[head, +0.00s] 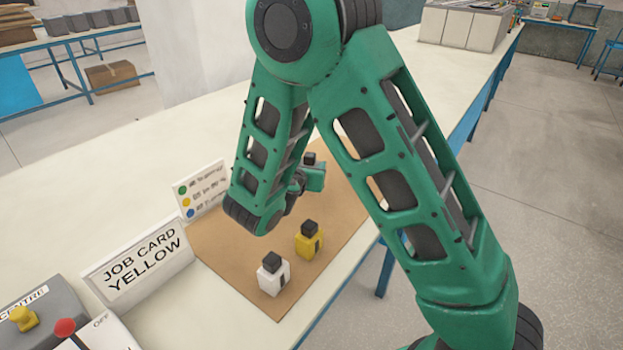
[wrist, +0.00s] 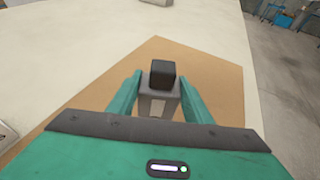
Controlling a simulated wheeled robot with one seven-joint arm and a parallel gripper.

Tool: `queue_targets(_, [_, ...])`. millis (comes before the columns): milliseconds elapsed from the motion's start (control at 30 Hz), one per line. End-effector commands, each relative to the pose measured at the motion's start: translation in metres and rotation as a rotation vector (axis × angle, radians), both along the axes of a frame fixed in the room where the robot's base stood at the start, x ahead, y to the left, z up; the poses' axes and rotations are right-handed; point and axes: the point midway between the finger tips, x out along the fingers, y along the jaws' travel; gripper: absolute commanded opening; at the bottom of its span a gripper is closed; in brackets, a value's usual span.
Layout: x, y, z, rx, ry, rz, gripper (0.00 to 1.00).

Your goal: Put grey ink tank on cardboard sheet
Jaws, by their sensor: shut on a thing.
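The grey ink tank (wrist: 157,104) with its black cap stands upright between the fingers of my gripper (wrist: 158,98) in the wrist view. My gripper is shut on it. In the head view, my gripper (head: 312,178) is partly behind my arm, and only the black cap (head: 310,158) of the tank shows clearly above it. The tank is over the far part of the brown cardboard sheet (head: 225,250). I cannot tell whether its base touches the sheet, which also shows in the wrist view (wrist: 215,75).
A white ink tank (head: 272,273) and a yellow ink tank (head: 308,240) stand on the near part of the sheet. A job card reading YELLOW (head: 138,265), a small colour-dot card (head: 200,190) and a grey control box (head: 50,325) stand to the left. The white table is clear beyond.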

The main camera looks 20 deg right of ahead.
Motion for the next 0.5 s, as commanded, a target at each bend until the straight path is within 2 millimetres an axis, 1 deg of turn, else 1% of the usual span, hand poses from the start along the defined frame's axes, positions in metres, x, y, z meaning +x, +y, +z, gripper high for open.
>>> queue_targets(33, [0.002, -0.005, -0.002, -0.001, -0.001, 0.0, 0.18])
queue_targets(167, [0.003, -0.009, -0.007, 0.0, -0.001, 0.0, 0.18])
queue_targets(400, [0.003, -0.008, -0.036, -0.001, 0.001, 0.002, 0.18])
queue_targets(500, [0.003, -0.008, -0.043, -0.001, -0.001, 0.002, 0.18])
